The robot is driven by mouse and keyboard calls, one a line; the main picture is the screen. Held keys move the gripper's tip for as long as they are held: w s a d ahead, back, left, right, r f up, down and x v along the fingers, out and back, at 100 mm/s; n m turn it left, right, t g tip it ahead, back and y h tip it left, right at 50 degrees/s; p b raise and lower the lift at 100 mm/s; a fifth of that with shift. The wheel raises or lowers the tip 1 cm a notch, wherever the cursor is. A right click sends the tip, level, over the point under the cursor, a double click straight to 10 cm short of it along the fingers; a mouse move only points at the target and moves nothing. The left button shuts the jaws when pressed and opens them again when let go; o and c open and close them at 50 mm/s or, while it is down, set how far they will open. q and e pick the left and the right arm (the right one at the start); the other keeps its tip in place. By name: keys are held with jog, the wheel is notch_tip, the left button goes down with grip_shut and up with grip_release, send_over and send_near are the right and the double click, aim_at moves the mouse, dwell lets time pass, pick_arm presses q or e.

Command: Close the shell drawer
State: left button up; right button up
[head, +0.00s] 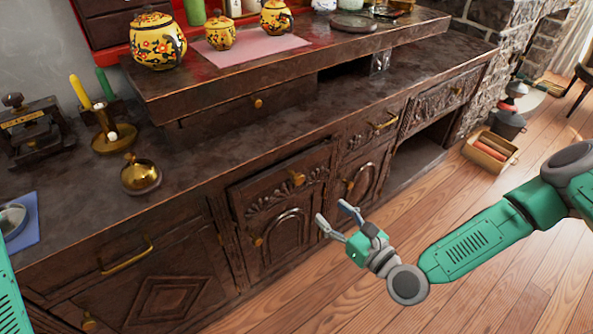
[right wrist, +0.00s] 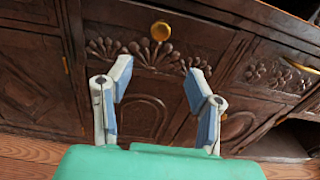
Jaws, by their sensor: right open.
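The shell drawer (head: 280,190) is dark carved wood with a round brass knob (head: 297,178), in the middle of the cabinet front. Its front appears to stand out a little from the cabinet. In the right wrist view the drawer (right wrist: 150,55) and its knob (right wrist: 160,31) show at top centre, beyond the fingers. My right gripper (head: 332,212) is open and empty, in front of the cabinet and lower right of the knob. It also shows in the right wrist view (right wrist: 158,75), with its fingers apart and pointing at the cabinet. My left gripper is out of view.
The cabinet top (head: 200,180) holds a brass lidded pot (head: 141,176) and a candle holder (head: 113,138). A wooden box (head: 490,152) sits on the floor at right. The wood floor (head: 340,300) before the cabinet is clear.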

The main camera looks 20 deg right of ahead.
jog(key=b, duration=0.1)
send_near(300, 182)
jog(key=w, duration=0.2)
jog(key=x, duration=0.4)
jog(key=a+b+x, duration=0.1)
jog(key=x, duration=0.3)
jog(key=shift+s+f, duration=0.1)
jog(key=shift+s, duration=0.05)
jog(key=shift+w+d, duration=0.1)
jog(key=shift+w, duration=0.4)
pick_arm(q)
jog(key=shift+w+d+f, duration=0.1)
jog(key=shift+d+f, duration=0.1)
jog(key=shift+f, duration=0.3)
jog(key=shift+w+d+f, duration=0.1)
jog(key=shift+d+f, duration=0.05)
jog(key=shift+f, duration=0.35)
pick_arm(e)
jog(key=shift+d, duration=0.15)
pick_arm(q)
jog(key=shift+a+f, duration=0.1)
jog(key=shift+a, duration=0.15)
pick_arm(e)
jog(key=shift+a, duration=0.25)
grip_shut()
